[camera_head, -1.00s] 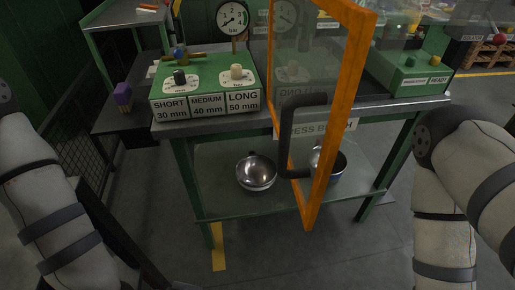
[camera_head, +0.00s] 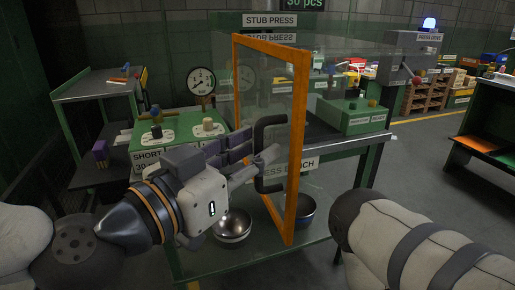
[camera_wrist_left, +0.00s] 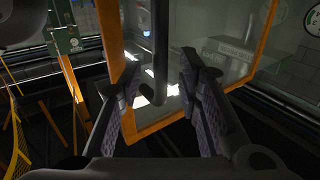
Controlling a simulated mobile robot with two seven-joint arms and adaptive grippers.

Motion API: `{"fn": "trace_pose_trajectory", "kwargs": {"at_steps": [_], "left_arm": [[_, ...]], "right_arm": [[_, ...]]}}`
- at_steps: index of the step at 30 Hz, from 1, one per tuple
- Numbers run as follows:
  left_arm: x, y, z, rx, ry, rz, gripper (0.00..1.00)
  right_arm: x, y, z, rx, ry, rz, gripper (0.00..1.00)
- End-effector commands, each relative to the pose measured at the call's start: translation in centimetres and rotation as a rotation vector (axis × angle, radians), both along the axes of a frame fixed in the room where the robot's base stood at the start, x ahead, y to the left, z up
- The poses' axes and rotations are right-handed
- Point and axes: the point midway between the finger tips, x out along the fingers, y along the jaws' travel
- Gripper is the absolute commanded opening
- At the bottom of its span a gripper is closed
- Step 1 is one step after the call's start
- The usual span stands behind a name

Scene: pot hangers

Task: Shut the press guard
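The press guard (camera_head: 298,140) is a clear panel in an orange frame. It stands swung out toward me from the stub press bench. Its black C-shaped handle (camera_head: 258,160) is on the near side. My left gripper (camera_head: 258,150) is at the handle, its fingers spread. In the left wrist view the gripper (camera_wrist_left: 158,85) is open, with the dark handle bar (camera_wrist_left: 161,45) ahead between the fingertips; contact cannot be told. The guard's orange frame (camera_wrist_left: 262,45) and panel fill the view behind it. My right gripper is out of view; only part of that arm shows.
A green control box (camera_head: 180,128) with knobs and a pressure gauge (camera_head: 201,82) sit on the bench left of the guard. A metal bowl (camera_head: 232,228) is on the lower shelf. A green box (camera_head: 352,115) stands to the right. Open floor lies at right.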

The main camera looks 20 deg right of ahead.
Motion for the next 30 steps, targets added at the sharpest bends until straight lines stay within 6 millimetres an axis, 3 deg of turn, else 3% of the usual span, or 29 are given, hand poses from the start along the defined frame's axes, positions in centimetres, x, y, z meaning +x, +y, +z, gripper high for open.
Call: {"fn": "trace_pose_trajectory", "kwargs": {"at_steps": [4, 12, 13, 17, 30], "left_arm": [[0.9, -1.4, 0.0, 0.001, -0.001, 0.0, 0.32], [1.1, -1.6, -0.1, 0.001, 0.001, 0.0, 0.32], [1.1, -1.6, -0.1, 0.001, 0.001, 0.0, 0.29], [1.1, -1.6, -0.1, 0.001, 0.001, 0.0, 0.0], [1.2, -1.9, -0.1, 0.002, 0.001, 0.009, 0.0]], "right_arm": [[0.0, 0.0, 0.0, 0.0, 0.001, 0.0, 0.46], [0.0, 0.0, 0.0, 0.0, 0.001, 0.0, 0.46], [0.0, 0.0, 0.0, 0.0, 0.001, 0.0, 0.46], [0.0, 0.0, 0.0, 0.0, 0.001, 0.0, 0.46], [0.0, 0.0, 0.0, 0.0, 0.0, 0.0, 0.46]]}}
